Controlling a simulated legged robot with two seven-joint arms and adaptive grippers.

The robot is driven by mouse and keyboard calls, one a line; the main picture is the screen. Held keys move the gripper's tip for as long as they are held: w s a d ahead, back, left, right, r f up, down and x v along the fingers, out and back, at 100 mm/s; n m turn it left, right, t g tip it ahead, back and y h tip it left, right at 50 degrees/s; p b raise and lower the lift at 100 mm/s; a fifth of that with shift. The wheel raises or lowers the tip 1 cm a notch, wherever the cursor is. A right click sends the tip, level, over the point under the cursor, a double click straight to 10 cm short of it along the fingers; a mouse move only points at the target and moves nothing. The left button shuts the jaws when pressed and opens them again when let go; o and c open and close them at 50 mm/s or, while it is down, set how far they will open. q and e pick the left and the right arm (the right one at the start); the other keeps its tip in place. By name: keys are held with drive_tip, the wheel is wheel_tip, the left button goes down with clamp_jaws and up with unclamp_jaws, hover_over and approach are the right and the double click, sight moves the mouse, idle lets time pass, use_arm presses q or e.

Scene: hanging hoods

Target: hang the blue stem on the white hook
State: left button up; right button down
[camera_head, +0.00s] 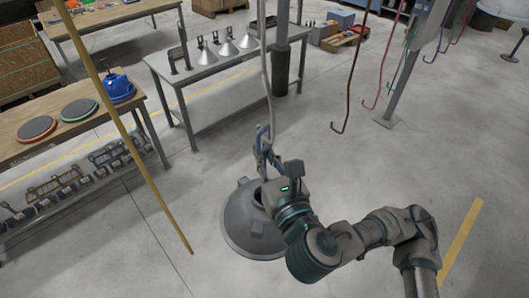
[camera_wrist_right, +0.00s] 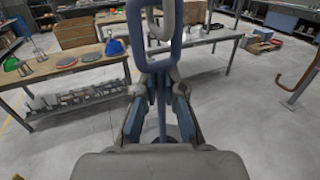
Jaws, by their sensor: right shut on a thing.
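My right gripper (camera_head: 266,160) is shut on the blue stem (camera_head: 264,140), just below its loop. In the right wrist view the stem's blue-grey loop (camera_wrist_right: 129,30) rises above the fingers (camera_wrist_right: 162,100), upright. A grey hood (camera_head: 238,222) is below the gripper, partly hidden by my right arm. The white hook (camera_head: 266,70) hangs from above, its lower end at the stem's loop. In the right wrist view the curved end of the white hook (camera_wrist_right: 167,18) shows within the loop's outline. I cannot tell whether they touch. My left gripper is not in view.
A yellow rod (camera_head: 122,115) hangs at the left; a brown hook (camera_head: 352,75) and a pink hook (camera_head: 384,60) hang at the right. A table (camera_head: 205,72) with several small hoods stands behind. A wooden bench (camera_head: 70,142) is at left. The floor at lower left is clear.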

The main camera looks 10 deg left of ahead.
drive_tip(key=shift+f+b, duration=0.5)
drive_tip(key=shift+f, duration=0.15)
idle(0.3)
